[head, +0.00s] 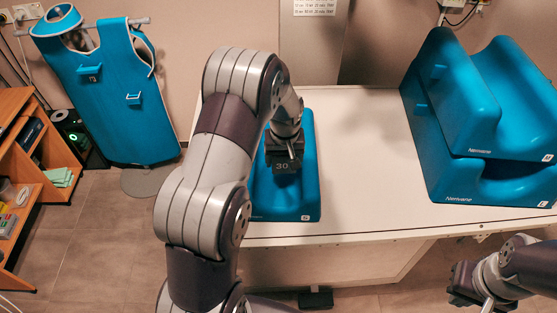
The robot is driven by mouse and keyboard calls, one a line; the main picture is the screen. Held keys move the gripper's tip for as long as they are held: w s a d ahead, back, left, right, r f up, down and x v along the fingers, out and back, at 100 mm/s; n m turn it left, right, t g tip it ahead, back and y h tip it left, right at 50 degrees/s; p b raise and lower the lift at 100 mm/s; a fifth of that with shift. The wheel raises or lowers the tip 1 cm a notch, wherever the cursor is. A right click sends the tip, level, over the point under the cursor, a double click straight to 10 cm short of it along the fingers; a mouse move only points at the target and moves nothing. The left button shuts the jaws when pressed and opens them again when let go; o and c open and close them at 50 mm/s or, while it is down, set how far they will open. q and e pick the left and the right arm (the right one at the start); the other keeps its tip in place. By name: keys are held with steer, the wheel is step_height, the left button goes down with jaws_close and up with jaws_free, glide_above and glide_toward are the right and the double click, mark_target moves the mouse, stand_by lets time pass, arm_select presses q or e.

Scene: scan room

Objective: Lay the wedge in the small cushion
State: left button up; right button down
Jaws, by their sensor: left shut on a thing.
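The small blue cushion (308,196) lies on the white table, with a small label at its front right corner. A dark wedge (283,168) marked "30" is over the middle of the cushion's hollow. My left gripper (284,150) points down and is shut on the wedge. I cannot tell whether the wedge touches the cushion. My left arm hides the cushion's left side. My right gripper (468,290) is at the lower right, off the table's front edge, and its fingers are not clear.
Two larger blue cushions are stacked at the table's right, the upper one (455,100) on the lower one (450,185). The white tabletop (365,150) between them and the small cushion is clear. A blue apron (110,95) hangs at the left, near a wooden shelf (40,150).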

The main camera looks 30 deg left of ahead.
arm_select(q)
steer(key=f, duration=0.1)
steer(key=a+f+p, duration=0.1)
steer(key=f, duration=0.2)
steer(key=shift+a+f+p, duration=0.1)
steer(key=shift+a+p, duration=0.15)
steer(key=shift+p, duration=0.05)
steer(key=shift+f, duration=0.4)
